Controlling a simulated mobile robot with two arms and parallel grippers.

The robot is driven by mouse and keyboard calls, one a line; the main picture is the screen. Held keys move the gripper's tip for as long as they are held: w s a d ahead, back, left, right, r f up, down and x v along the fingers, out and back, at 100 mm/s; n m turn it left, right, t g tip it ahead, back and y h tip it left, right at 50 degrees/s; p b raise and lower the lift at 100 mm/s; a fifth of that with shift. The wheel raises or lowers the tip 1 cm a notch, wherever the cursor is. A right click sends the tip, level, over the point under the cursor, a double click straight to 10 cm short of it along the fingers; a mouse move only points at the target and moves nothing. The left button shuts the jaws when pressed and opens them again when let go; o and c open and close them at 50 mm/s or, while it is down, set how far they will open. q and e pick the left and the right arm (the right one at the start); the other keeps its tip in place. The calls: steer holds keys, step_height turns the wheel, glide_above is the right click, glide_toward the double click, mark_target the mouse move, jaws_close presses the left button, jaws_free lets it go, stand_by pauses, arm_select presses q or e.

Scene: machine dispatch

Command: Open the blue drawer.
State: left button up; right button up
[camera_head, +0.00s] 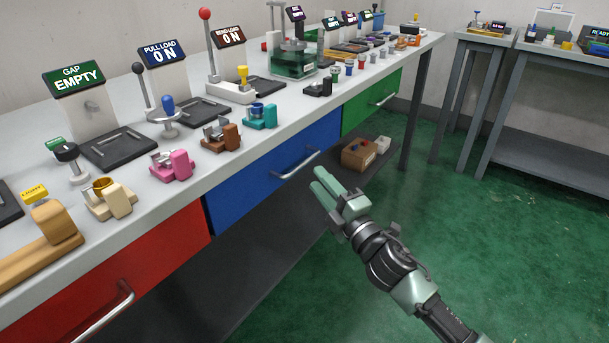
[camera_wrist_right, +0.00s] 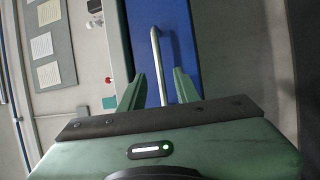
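The blue drawer (camera_head: 262,180) is shut in the front of the long workbench, between a red and a green drawer. Its metal bar handle (camera_head: 297,164) is on its right part. My right gripper (camera_head: 322,186) is just in front of the blue drawer, close to the handle and a little below it in the head view. In the right wrist view the blue drawer front (camera_wrist_right: 180,30) fills the upper middle, and the handle (camera_wrist_right: 157,60) runs between the two open green fingers (camera_wrist_right: 160,88). I cannot tell whether they touch it. My left gripper is not in view.
The red drawer (camera_head: 120,260) with its handle is at the left, and the green drawer (camera_head: 365,105) is beyond the blue one. The workbench top (camera_head: 225,160) carries fixtures and signs. A brown box (camera_head: 360,154) sits on the lower shelf. Green floor (camera_head: 500,240) is open at the right.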

mark_target(305, 161)
steer(key=b+x, duration=0.1)
steer(key=x, duration=0.6)
steer(key=shift+w+a, duration=0.1)
steer(key=shift+w, duration=0.1)
jaws_close()
stand_by(1.2)
